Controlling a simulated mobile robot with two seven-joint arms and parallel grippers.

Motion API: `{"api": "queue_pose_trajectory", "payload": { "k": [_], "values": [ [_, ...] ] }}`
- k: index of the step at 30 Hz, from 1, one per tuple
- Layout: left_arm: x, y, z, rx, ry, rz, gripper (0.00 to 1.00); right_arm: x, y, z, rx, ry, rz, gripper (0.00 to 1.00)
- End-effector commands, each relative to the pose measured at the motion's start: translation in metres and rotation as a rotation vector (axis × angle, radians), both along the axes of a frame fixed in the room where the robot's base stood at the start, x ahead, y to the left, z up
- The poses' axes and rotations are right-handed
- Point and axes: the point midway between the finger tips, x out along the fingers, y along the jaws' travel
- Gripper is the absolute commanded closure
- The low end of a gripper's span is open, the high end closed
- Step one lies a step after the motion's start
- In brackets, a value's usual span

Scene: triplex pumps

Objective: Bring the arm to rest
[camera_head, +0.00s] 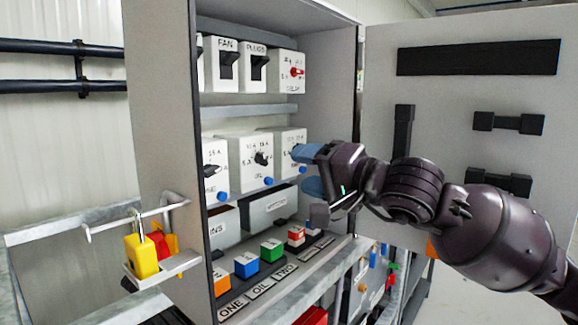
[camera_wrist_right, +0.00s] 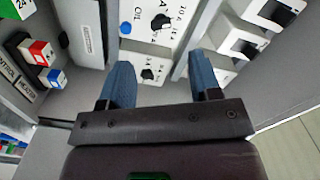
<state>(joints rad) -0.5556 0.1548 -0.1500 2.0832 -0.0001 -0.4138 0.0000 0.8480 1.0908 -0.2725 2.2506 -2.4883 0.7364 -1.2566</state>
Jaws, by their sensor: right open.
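My right arm reaches in from the right in the head view. Its gripper (camera_head: 305,170) is open, with blue fingertips apart, in front of the rightmost dial module (camera_head: 284,142) of the cabinet's middle row. In the right wrist view the two blue fingers of the gripper (camera_wrist_right: 160,76) stand apart with nothing held between them. Whether a fingertip touches the module I cannot tell. My left gripper is not in view.
The open grey cabinet (camera_head: 160,120) holds FAN and PLUGS switches (camera_head: 240,66) and a red-knob relay (camera_head: 287,71). Coloured blocks (camera_head: 271,250) line its lower shelf. The cabinet door (camera_head: 470,85) stands open behind my arm. Yellow and red padlocks (camera_head: 141,256) hang at left.

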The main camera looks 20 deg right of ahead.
Motion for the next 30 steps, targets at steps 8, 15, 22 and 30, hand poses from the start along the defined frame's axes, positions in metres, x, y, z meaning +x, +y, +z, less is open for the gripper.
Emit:
{"api": "queue_pose_trajectory", "payload": {
  "k": [8,15,22,30],
  "values": [
    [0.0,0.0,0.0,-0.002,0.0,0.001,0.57,-0.013,-0.008,0.0,-0.001,0.001,0.0,0.43],
    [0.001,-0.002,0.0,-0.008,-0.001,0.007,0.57,-0.013,-0.008,0.0,0.0,0.0,0.001,0.43],
    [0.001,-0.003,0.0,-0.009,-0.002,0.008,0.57,-0.013,-0.007,-0.002,0.006,0.008,0.005,0.43],
    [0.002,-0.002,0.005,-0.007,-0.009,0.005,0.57,-0.024,0.01,-0.068,0.357,0.364,0.167,0.43]
  ]
}}
